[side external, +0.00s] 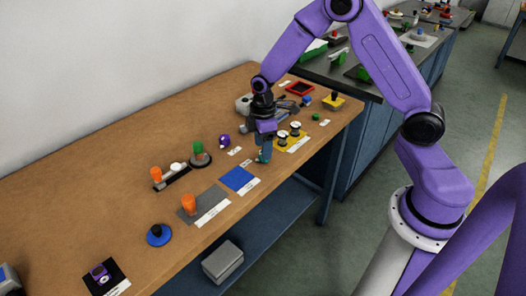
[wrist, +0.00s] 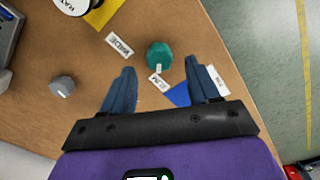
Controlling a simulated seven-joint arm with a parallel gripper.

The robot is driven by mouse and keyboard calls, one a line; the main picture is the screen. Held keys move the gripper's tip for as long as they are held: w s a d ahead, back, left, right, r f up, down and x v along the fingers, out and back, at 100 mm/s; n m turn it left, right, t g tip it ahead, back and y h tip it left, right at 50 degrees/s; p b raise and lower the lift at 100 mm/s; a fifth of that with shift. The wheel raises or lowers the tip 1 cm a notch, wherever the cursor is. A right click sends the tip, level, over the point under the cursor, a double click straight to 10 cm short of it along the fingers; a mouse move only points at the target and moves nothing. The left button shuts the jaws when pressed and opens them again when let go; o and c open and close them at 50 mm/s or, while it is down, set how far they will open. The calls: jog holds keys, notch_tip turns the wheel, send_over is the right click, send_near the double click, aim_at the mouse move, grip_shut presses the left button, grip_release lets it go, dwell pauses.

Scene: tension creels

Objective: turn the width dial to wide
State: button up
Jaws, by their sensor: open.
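The width dial is a faceted teal-green knob (wrist: 159,54) with a white mark on its edge nearest my gripper. A white card reading WIDE (wrist: 119,46) lies to its left in the wrist view. Another small card (wrist: 160,84), its print hard to read, lies just below the dial, close to the white mark. My gripper (wrist: 158,66) is open, its blue fingers on either side below the dial and not closed on it. In the side view my gripper (side external: 264,150) points down over the bench by the dial, which it mostly hides.
A yellow plate (side external: 291,143) with spools stands close to the right of my gripper. A blue mat (side external: 237,180) lies to the left. A purple knob (side external: 224,141) and a green knob (side external: 198,148) stand farther left. The bench's front edge is near.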

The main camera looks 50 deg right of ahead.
jog(key=shift+f, duration=1.45)
jog(key=c, duration=1)
jog(key=shift+c, duration=0.2)
